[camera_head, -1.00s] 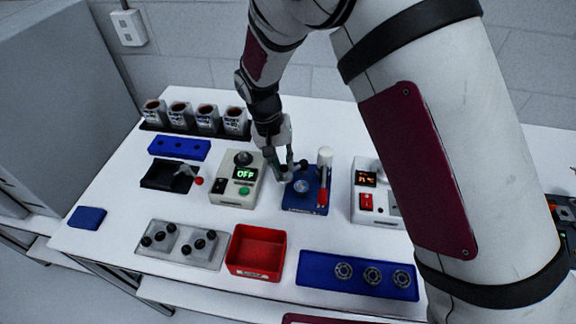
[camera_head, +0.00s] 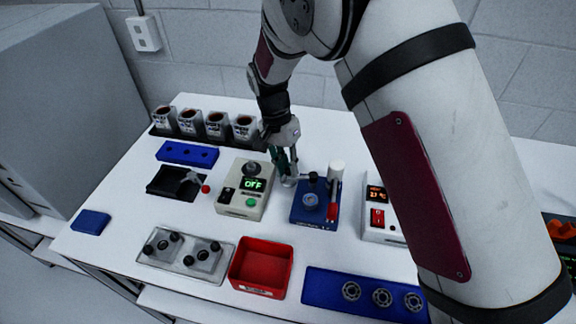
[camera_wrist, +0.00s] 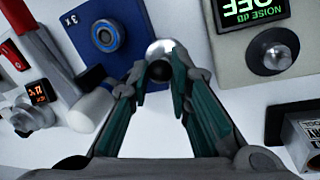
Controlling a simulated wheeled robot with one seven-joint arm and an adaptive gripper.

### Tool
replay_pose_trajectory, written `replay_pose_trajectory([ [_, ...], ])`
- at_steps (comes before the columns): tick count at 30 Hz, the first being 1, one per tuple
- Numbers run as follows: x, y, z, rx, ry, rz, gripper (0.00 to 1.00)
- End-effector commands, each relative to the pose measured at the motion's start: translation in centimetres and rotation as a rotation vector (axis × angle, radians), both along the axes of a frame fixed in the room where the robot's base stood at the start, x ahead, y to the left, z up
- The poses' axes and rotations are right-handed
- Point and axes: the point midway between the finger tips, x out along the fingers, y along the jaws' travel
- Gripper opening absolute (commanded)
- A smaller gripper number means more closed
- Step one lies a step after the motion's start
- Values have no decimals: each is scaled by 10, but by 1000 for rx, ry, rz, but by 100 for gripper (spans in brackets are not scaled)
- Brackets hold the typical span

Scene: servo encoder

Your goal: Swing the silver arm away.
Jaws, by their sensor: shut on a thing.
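My gripper (camera_head: 289,181) reaches down at the left edge of the blue fixture (camera_head: 302,218). In the wrist view its dark green fingers (camera_wrist: 160,82) are shut on a rounded silver piece (camera_wrist: 165,48) with a dark centre, which I take for the end of the silver arm. This end is beside the blue fixture, apart from the round bearing (camera_wrist: 107,36) on it. The bearing also shows in the head view (camera_head: 310,201), uncovered from above. A black knob (camera_head: 313,176) stands behind the bearing. The rest of the silver arm is hidden by the fingers.
A grey box reading OFF (camera_head: 243,200) stands close left of my gripper. Labelled cups (camera_head: 190,122) stand behind left. A red bin (camera_head: 261,266) is in front.

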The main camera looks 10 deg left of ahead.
Motion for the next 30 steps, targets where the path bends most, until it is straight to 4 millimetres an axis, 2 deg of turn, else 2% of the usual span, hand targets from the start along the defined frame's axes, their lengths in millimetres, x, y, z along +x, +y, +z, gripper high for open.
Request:
replay_pose_trajectory([
  [8, 2, 2, 1, 5, -6, -1, 0],
  [9, 2, 2, 1, 5, -6, -1, 23],
  [11, 2, 1, 1, 5, -6, -1, 36],
  [12, 2, 1, 1, 4, -5, 0, 39],
  [23, 2, 2, 5, 3, -3, -1, 39],
  [26, 3, 4, 16, 4, -5, 0, 39],
  [30, 5, 9, 42, 5, -6, 1, 39],
])
